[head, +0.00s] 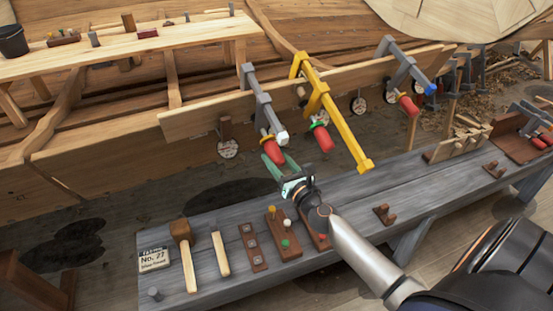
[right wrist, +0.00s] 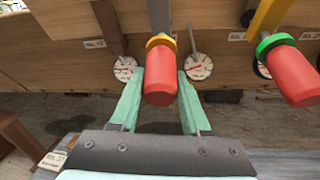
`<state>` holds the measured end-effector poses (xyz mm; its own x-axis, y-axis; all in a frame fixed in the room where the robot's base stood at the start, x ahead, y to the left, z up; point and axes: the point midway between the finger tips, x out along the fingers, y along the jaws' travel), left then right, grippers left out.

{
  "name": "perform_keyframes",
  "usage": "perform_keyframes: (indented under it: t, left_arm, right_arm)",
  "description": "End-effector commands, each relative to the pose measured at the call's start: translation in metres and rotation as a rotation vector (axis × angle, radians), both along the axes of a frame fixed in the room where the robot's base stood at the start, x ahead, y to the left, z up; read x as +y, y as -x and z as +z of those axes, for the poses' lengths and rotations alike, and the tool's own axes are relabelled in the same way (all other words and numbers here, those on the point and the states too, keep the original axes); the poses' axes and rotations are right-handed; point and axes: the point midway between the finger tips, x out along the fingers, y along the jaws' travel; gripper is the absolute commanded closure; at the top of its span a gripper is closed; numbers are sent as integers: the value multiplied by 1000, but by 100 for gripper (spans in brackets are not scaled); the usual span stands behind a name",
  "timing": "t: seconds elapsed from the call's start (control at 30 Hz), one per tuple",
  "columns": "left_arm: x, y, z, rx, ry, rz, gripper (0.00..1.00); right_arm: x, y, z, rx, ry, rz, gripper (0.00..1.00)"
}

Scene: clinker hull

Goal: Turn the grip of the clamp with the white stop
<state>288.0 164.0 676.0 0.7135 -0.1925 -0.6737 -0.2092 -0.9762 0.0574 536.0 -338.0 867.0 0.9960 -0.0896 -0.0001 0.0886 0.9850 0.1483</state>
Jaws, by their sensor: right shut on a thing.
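The clamp with the white stop (head: 282,138) is the grey one at the left of the plank in the head view. Its red grip (head: 273,151) hangs toward me; in the right wrist view this red grip (right wrist: 160,88), with an orange-yellow collar, sits between my fingers. My right gripper (head: 278,164) has green fingers and is shut on this grip from below. Its fingers also show in the right wrist view (right wrist: 160,76), one on each side of the grip. My left gripper is not in view.
Close on the right is a yellow clamp (head: 340,125) with a red grip and green collar (right wrist: 263,44). Farther right is a grey clamp with a blue stop (head: 430,89). Below, a grey bench (head: 345,262) holds a mallet (head: 185,255) and a peg board (head: 283,238). Round dials (right wrist: 198,67) hang behind.

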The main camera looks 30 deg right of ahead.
Motion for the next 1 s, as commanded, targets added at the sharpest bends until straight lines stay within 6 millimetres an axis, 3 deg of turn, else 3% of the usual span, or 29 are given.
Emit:
perform_keyframes:
  t: [0.17,0.57,1.0]
  left_arm:
    - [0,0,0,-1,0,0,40]
    - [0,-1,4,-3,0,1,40]
    - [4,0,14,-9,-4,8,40]
  right_arm:
    - [0,0,0,0,0,0,100]
    - [0,0,1,7,45,-19,100]
    - [0,0,0,54,355,-134,100]
